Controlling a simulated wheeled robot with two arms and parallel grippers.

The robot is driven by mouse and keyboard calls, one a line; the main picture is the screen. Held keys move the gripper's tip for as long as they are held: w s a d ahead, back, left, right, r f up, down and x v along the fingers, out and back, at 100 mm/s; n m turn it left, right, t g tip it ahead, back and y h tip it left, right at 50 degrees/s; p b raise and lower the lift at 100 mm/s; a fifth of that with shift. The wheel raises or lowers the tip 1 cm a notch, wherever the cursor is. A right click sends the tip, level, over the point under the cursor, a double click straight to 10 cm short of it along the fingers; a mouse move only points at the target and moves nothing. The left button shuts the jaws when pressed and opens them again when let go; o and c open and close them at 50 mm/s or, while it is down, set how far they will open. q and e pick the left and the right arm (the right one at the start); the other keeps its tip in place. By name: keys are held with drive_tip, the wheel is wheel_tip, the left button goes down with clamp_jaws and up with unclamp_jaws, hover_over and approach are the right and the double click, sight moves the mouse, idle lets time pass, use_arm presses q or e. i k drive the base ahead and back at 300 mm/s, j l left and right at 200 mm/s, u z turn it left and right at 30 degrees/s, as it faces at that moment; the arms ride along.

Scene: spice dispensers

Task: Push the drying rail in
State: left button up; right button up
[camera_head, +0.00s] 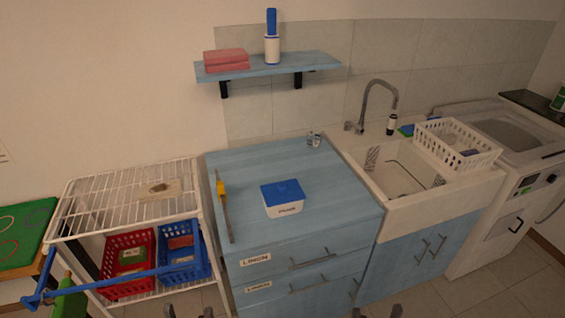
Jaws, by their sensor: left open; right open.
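The drying rail appears to be the blue bar (110,279) at the lower left. It runs in front of the white wire rack (125,232), past the red and blue baskets, and its left end juts out beyond the rack's front left corner. A green item (70,300) is at the rail's left end; whether it hangs on the rail is unclear. My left gripper (188,312) is open at the bottom edge, to the right of the rail and apart from it. My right gripper (377,312) is open at the bottom edge, in front of the blue cabinet. Only the fingertips show.
A red basket (129,256) and a blue basket (182,251) stand on the rack's lower shelf. A blue drawer cabinet (330,195) holds a blue-lidded box (283,197). A sink (400,185) is to the right. A green board (22,232) is at far left.

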sight(32, 303)
drive_tip(key=u, duration=1.35)
